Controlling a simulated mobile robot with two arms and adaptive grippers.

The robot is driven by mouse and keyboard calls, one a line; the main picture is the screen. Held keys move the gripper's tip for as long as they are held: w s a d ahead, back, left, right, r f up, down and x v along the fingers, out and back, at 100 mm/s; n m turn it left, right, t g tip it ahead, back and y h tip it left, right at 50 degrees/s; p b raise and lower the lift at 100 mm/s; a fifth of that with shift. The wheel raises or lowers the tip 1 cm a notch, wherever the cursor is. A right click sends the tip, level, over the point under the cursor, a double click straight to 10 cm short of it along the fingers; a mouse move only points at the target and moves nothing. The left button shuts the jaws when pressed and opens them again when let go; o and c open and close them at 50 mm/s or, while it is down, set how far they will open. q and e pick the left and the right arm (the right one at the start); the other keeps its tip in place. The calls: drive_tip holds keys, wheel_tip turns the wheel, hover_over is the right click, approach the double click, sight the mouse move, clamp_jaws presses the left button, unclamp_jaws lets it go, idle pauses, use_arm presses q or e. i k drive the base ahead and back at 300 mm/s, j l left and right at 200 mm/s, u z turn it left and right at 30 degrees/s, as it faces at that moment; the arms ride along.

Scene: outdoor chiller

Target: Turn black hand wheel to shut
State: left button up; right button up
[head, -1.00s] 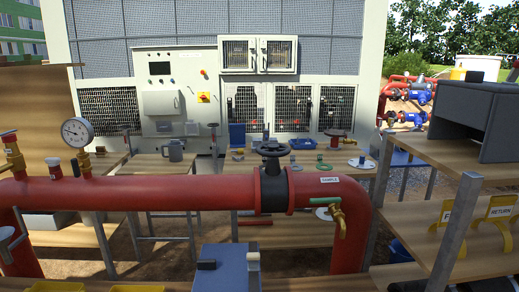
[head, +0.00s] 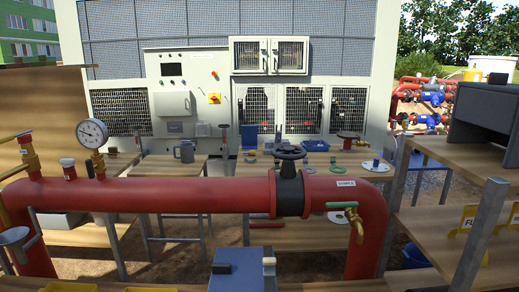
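The black hand wheel (head: 286,152) sits on top of a black valve body (head: 289,195) in the red pipe (head: 170,192). The wheel faces up, and nothing touches it. The valve is right of the picture's middle, beside a white label (head: 346,183) on the pipe. Neither of my grippers shows in the head view.
A pressure gauge (head: 92,133) stands on the pipe's left part. A brass tap with a green handle (head: 357,226) is at the right bend. A blue box (head: 238,275) stands in front, below the valve. Wooden shelves (head: 450,222) flank the right side.

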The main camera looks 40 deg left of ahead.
sight(289, 154)
drive_tip(key=j+u, duration=0.25)
drive_tip(key=j, duration=0.15)
drive_tip(key=i+j+u, duration=0.1)
drive_tip(key=j+u, duration=0.15)
drive_tip(key=j, duration=0.2)
drive_tip(key=i+j+u, duration=0.1)
drive_tip(key=j+u, duration=0.15)
drive_tip(key=j, duration=0.15)
drive_tip(key=i+j+u, duration=0.1)
drive_tip(key=j+u, duration=0.15)
drive_tip(key=j, duration=0.15)
drive_tip(key=i+j+u, duration=0.25)
drive_tip(key=k+j, duration=0.1)
